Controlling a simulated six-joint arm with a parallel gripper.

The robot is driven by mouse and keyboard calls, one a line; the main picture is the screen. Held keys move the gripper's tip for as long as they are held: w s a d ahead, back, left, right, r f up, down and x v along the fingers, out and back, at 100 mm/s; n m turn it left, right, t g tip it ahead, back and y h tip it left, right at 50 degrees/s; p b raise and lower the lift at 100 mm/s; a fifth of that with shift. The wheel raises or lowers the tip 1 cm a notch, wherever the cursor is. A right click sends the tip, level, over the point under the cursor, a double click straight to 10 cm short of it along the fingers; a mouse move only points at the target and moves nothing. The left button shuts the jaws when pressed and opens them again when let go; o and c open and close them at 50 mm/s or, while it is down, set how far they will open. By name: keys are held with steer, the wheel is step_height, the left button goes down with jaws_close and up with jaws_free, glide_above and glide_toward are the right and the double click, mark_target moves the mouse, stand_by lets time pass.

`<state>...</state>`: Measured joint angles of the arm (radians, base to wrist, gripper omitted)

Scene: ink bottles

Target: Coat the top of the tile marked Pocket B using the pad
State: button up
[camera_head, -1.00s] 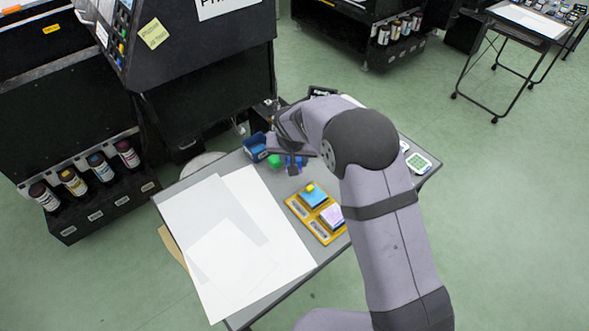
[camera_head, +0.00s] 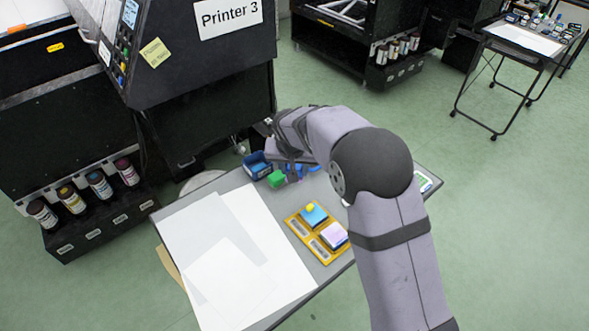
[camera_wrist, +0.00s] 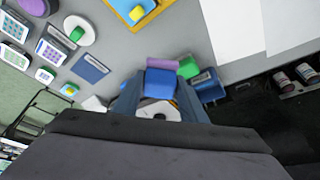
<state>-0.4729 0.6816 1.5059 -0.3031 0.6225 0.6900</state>
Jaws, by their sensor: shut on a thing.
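My gripper (camera_wrist: 158,100) is shut on a blue block (camera_wrist: 161,83), which appears to be the pad. In the head view my gripper (camera_head: 291,162) is at the back of the table, beyond the yellow tray (camera_head: 292,222) and clear of it. The tray has two pockets with label plates too small to read, so I cannot tell which is Pocket B. One pocket has a light-blue tile (camera_head: 317,219) with a small yellow block (camera_head: 310,208) on it. The other has a lilac-topped tile (camera_head: 334,235). The tray's edge (camera_wrist: 158,14) also shows in the wrist view.
A blue bin (camera_head: 257,167) and a green block (camera_head: 276,179) are left of my gripper. A purple object (camera_wrist: 160,63) lies close to the held block. White paper (camera_head: 225,260) covers the table's left. A blue mat (camera_wrist: 90,68) and white dish (camera_wrist: 79,30) are nearby.

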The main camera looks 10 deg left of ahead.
steer(key=shift+w+d, duration=0.1)
steer(key=shift+d, duration=0.1)
steer(key=d+r+m, duration=0.1)
steer(key=d+r, duration=0.6)
steer(key=r, duration=0.1)
steer(key=s+d+f+n, duration=0.1)
steer(key=s+d+f, duration=0.3)
steer(key=s+f, duration=0.3)
steer(key=s, duration=0.3)
steer(key=shift+s+p, duration=0.2)
steer(key=shift+p, duration=0.15)
steer(key=shift+f+b, duration=2.35)
steer(key=shift+f, duration=0.6)
